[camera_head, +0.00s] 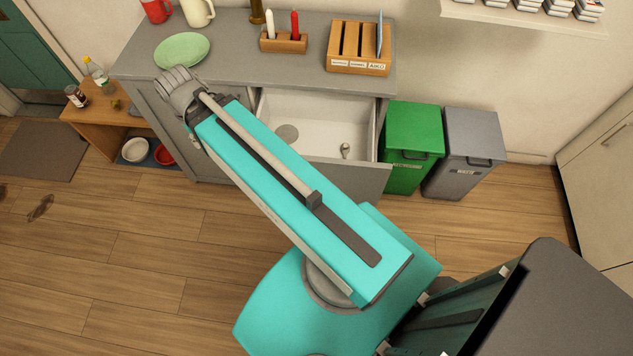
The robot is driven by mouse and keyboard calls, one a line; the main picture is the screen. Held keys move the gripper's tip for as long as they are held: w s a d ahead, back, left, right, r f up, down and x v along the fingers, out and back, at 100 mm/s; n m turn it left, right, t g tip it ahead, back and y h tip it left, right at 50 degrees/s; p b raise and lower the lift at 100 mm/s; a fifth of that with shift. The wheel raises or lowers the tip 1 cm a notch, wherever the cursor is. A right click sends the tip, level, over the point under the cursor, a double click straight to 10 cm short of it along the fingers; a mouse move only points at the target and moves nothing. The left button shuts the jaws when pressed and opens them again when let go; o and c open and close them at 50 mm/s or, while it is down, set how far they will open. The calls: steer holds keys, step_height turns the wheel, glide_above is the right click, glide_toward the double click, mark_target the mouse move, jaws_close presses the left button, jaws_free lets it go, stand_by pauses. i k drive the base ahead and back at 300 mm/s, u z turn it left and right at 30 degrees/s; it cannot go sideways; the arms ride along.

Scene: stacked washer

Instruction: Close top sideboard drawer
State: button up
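The grey sideboard (262,40) stands against the wall. Its top drawer (350,177) is pulled out, with a pale interior holding a round grey disc (287,133) and a small metallic item (345,150). My teal arm crosses in front of the drawer and hides its left part. The grey far end of my arm (180,92) is over the sideboard's front left edge, left of the drawer opening. I cannot make out separate fingertips or whether the gripper is open or shut. Nothing held is visible.
A green plate (182,49), a candle holder (283,42) and a wooden organiser (358,66) stand on the sideboard. Green (412,130) and grey (472,128) bins stand close to its right. A low wooden bench (98,116) is to the left. The front left floor is clear.

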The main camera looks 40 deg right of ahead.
mark_target(323, 121)
steer(key=z, duration=0.85)
steer(key=k, duration=0.9)
steer(key=z, duration=0.1)
steer(key=i, duration=0.9)
